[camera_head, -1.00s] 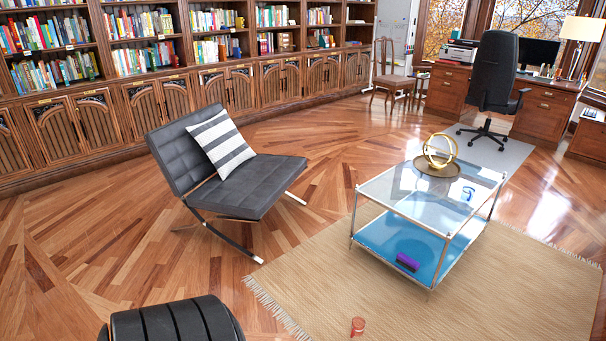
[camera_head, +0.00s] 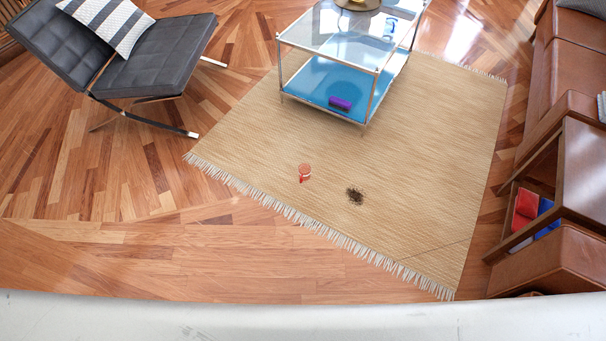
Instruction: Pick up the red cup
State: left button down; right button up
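The red cup (camera_head: 305,172) is small in the head view. It sits on the woven beige rug (camera_head: 420,150), a little in from the fringed near edge. It is left of a dark brown patch (camera_head: 355,196) on the rug. Neither of my grippers shows in the view, so nothing is seen near the cup or touching it.
A glass coffee table (camera_head: 322,82) with a purple item on its lower shelf stands behind the cup. A black lounge chair (camera_head: 165,55) is at the upper left. Brown leather seating (camera_head: 570,60) and a wooden side table (camera_head: 590,165) line the right. The wood floor in front is clear.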

aim_at(304, 169)
jog(key=i+l+u, duration=0.3)
jog(key=i+l, duration=0.35)
jog(key=i+l+u, duration=0.25)
jog(key=i+l, duration=0.3)
jog(key=l, duration=0.2)
